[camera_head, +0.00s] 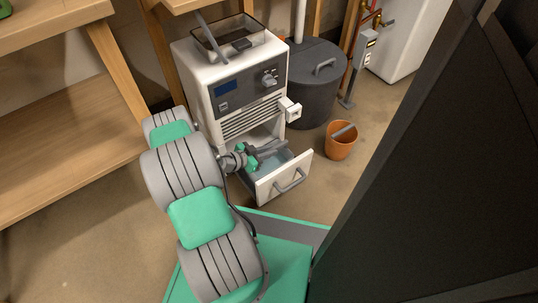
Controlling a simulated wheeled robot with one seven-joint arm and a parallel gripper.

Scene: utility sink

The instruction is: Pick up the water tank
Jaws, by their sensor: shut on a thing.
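The water tank (270,187) is a drawer-like bin with a white front, a grey handle and a bluish inside. It sticks out at the bottom front of a white dehumidifier-like machine (203,98). My gripper (268,152) is over the tank's open top, at its back part near the machine. It is shut on the tank, but the exact place of contact is too small and partly hidden to tell. The tank looks about level. My arm hides the machine's lower left side and the tank's left end.
A dark grey lidded barrel (312,85) stands behind the machine. An orange bucket (341,142) is on the floor to the tank's right. A wooden shelf (60,140) fills the left. Floor between tank and bucket is clear. A large dark surface blocks the right side.

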